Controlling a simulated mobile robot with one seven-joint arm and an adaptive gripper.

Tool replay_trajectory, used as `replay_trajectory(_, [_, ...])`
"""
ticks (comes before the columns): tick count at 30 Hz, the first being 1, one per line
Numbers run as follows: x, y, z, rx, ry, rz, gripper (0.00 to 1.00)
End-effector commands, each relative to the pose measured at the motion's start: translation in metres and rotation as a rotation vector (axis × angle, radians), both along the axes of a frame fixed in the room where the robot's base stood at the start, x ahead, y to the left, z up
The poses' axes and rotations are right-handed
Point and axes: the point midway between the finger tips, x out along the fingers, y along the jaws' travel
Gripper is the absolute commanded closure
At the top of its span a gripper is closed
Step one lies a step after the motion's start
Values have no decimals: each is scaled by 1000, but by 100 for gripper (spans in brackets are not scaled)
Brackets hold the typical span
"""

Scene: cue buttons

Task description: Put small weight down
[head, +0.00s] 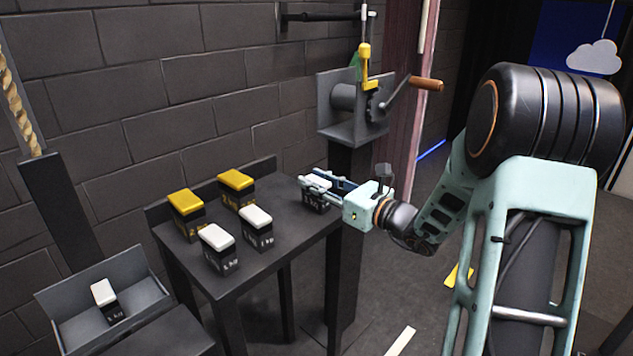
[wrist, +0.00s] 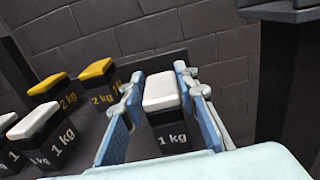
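A small black weight with a white top, marked 1 kg, is between the fingers of my gripper (head: 322,188) at the right end of the dark table (head: 290,235). In the wrist view, the white-topped weight (wrist: 165,110) is upright, with one blue finger of my gripper (wrist: 163,90) along each side. The fingers look shut on it. The weight is low over the table or resting on it; its underside is hidden, so I cannot tell which. In the head view my gripper covers part of the weight (head: 317,208).
Two other white-topped weights (head: 218,249) (head: 257,228) and two yellow-topped weights (head: 186,215) (head: 237,189) stand on the table's left half. Another white-topped weight (head: 105,299) sits in a dark tray (head: 68,318) at lower left. A crank mechanism (head: 352,105) stands behind my gripper.

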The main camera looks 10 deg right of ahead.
Motion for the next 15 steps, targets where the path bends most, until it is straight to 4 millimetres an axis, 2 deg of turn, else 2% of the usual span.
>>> replay_trajectory(1, [0,0,0,0,0,0,64])
replay_trajectory(3, [0,0,0,0,0,0,57])
replay_trajectory(15, [-4,-4,4,-1,1,-2,57])
